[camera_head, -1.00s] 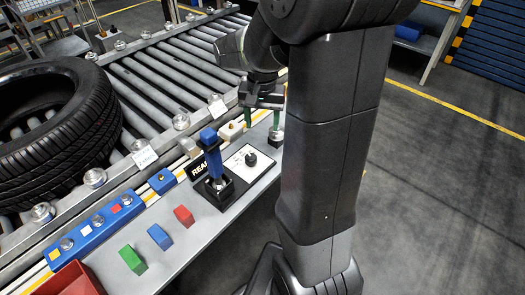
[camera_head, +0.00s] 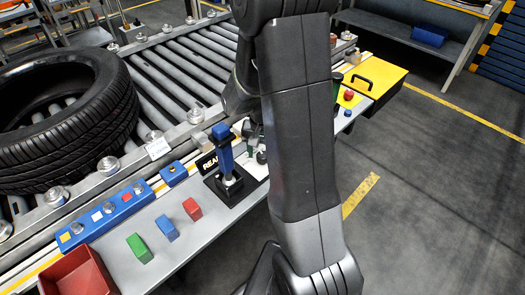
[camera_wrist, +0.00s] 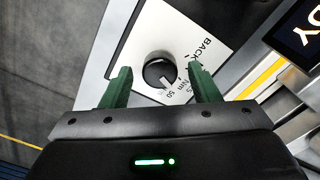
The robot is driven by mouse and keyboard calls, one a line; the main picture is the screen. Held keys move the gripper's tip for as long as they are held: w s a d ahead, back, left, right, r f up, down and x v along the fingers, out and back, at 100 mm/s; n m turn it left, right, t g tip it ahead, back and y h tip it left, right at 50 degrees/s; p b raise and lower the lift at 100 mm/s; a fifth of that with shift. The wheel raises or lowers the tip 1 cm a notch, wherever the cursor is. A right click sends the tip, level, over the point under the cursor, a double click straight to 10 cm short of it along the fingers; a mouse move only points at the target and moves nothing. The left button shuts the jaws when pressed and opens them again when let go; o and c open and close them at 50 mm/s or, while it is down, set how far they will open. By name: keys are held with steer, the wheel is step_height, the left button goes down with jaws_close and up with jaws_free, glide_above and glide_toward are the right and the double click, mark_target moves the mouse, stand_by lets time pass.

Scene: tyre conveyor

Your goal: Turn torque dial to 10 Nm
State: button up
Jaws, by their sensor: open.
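The torque dial is a round black knob (camera_wrist: 159,70) with a light pointer mark, on a white plate (camera_wrist: 186,32) in the wrist view. Printed text and numbers, including "Nm" and "50", show beside it; some are hidden by a finger. My gripper (camera_wrist: 159,88) is open, its two green fingers on either side of the knob in the picture. I cannot tell whether they touch it. In the head view my arm hides most of the plate and the gripper.
A blue-handled tool (camera_head: 225,150) stands in a black holder beside the plate. Red (camera_head: 192,209), blue (camera_head: 167,228) and green (camera_head: 139,248) blocks lie on the bench. A red bin (camera_head: 78,275) is at front left. A tyre (camera_head: 60,115) lies on the roller conveyor (camera_head: 180,70).

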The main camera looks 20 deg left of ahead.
steer(key=c, duration=1)
steer(key=shift+n, duration=0.3)
steer(key=n, duration=0.3)
steer(key=shift+b, duration=0.4)
steer(key=shift+a+r+n, duration=0.1)
steer(key=shift+n, duration=1.9)
steer(key=o, duration=1)
